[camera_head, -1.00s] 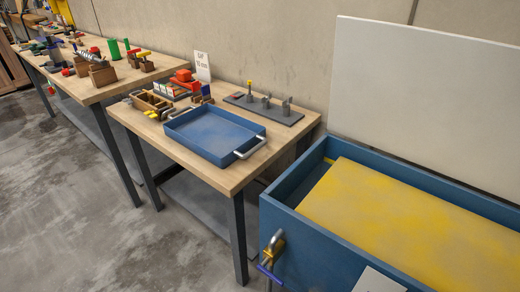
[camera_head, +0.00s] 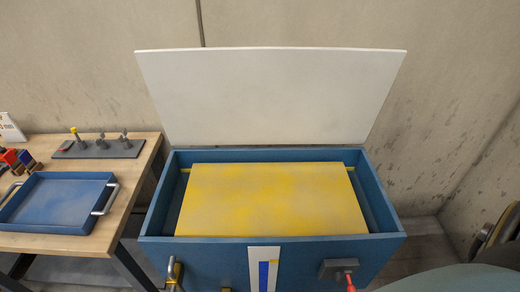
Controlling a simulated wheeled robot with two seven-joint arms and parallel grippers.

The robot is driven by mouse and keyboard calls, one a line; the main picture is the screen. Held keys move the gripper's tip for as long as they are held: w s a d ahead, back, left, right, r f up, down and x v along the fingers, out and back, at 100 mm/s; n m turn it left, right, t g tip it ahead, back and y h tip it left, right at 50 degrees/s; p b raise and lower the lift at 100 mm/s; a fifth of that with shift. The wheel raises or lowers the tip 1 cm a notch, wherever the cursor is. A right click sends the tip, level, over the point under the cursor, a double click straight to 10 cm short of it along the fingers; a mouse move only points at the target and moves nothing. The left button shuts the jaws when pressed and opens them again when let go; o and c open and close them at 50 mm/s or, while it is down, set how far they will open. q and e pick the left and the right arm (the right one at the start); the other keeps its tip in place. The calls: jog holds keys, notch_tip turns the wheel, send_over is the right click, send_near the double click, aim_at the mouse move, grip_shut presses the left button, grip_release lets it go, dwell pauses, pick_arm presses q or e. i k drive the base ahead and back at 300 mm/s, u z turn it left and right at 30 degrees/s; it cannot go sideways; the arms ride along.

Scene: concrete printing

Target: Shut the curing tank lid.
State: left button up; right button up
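The curing tank (camera_head: 155,224) is a blue open-topped box standing against the wall in the head view. Its white lid (camera_head: 270,95) stands raised, nearly upright, along the tank's back edge. A yellow slab-like block (camera_head: 270,200) fills most of the inside, with narrow gaps at its sides. A brass-coloured valve (camera_head: 174,272) is on the front left, and a grey box with a red handle (camera_head: 342,270) is on the front right. Neither of my grippers shows in the view.
A wooden table (camera_head: 85,243) stands close on the left, with a blue tray (camera_head: 60,200) and a grey holder with small pegs (camera_head: 98,149) on it. Dark round objects (camera_head: 495,235) are at the right edge. Bare concrete floor shows right of the tank.

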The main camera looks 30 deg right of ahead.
aim_at(235, 95)
jog(key=z, duration=1.05)
